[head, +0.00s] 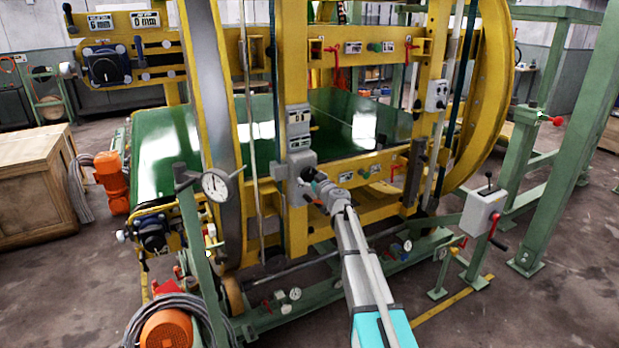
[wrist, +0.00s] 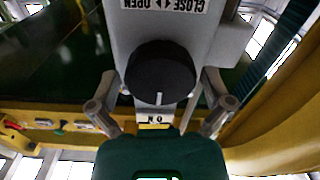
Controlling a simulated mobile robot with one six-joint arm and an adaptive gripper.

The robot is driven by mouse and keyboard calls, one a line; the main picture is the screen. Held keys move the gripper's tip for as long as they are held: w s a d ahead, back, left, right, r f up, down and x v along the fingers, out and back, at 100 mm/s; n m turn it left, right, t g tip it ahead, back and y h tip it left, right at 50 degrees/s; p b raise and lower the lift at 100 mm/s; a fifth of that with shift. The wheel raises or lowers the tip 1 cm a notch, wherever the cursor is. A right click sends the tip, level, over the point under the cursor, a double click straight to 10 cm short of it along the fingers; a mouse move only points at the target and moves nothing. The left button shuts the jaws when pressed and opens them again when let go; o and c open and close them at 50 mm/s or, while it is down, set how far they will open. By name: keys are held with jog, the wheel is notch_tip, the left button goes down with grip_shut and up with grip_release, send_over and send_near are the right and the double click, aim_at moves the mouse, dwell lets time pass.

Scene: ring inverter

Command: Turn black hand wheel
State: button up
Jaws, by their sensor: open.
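A black round hand wheel (wrist: 160,75) with a short white mark on its rim fills the middle of the wrist view. It sits on a grey housing (wrist: 186,30) with an upside-down "CLOSE / OPEN" label. My gripper (wrist: 158,92) is open, with one finger on each side of the wheel; I cannot tell whether they touch it.
A yellow ring machine (head: 440,170) with a green belt (head: 165,140) surrounds the spot. A grey lever box (head: 483,214) stands at the right. Dial gauges (head: 215,185), another black knob (head: 103,66) and a wooden crate (head: 30,190) are at the left.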

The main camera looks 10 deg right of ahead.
jog(key=shift+w+a, duration=0.1)
jog(key=shift+w, duration=0.2)
jog(key=c, duration=0.8)
jog(key=shift+c, duration=0.2)
jog(key=shift+m, duration=0.4)
